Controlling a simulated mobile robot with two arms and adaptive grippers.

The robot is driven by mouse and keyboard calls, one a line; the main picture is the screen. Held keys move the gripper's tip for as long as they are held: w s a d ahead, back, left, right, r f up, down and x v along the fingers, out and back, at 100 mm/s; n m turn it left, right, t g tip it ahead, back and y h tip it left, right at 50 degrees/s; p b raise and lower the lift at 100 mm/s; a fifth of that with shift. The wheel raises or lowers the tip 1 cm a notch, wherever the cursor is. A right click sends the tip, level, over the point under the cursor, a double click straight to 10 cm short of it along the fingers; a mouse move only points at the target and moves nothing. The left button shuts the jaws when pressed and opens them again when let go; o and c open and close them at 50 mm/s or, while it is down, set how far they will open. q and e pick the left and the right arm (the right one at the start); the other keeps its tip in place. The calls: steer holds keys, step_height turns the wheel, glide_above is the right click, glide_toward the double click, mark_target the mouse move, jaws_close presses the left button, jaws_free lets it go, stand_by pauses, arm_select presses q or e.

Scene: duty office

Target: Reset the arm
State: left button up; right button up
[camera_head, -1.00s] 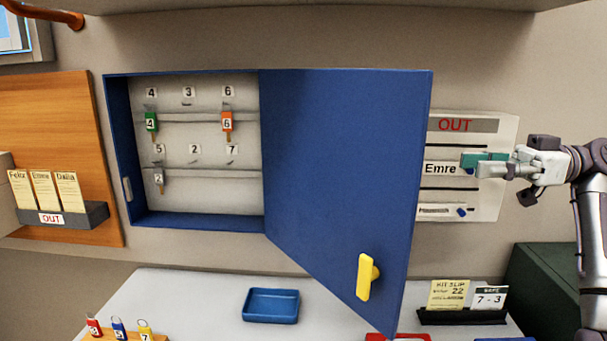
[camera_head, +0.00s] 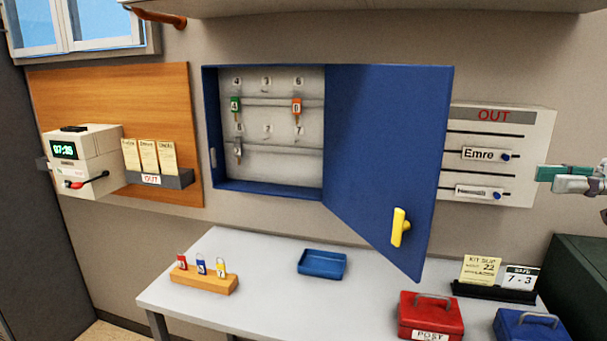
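My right gripper (camera_head: 545,178) is at the right edge, with teal and grey fingers pointing left. It is just right of the white OUT board (camera_head: 540,135), apart from the "Emre" name tag (camera_head: 478,154) and its blue knob. The gap between its fingers is not clear, and nothing shows held in it. Most of my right arm is out of view. My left gripper is not in view.
A blue key cabinet (camera_head: 263,188) has its door (camera_head: 385,150) swung open, jutting out. The table (camera_head: 260,310) below holds a blue tray (camera_head: 322,264), a key block (camera_head: 205,281), a red box (camera_head: 430,318) and a blue box (camera_head: 530,325). A green case (camera_head: 580,270) stands right.

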steer(key=w+a+f+m+h, duration=0.2)
steer(key=a+f, duration=0.1)
steer(key=f, duration=0.5)
steer(key=w+a+f+m+h, duration=0.1)
steer(key=a+f+m+h, duration=0.15)
steer(key=f, duration=0.55)
steer(key=w+a+f+m+h, duration=0.15)
steer(key=a+f, duration=0.25)
steer(key=f, duration=0.5)
steer(key=s+a+f+m+h, duration=0.1)
steer(key=s+a+f+h, duration=0.15)
steer(key=f, duration=0.65)
steer(key=s+a+f+m+h, duration=0.1)
steer(key=s+a+f, duration=0.2)
steer(key=f, duration=0.5)
steer(key=s+a+f+m+h, duration=0.2)
steer(key=s+a+f+h, duration=0.15)
steer(key=s+f, duration=0.65)
steer(key=s+d+m+h, duration=0.2)
steer(key=s+m+h, duration=0.2)
steer(key=s, duration=0.8)
step_height(320, 180, down, 24)
steer(key=g, duration=0.1)
steer(key=s+d+f+n+g, duration=0.1)
steer(key=s+d+f, duration=0.2)
steer(key=s+f, duration=1.4)
steer(key=shift+s+f, duration=0.3)
steer(key=shift+f, duration=0.15)
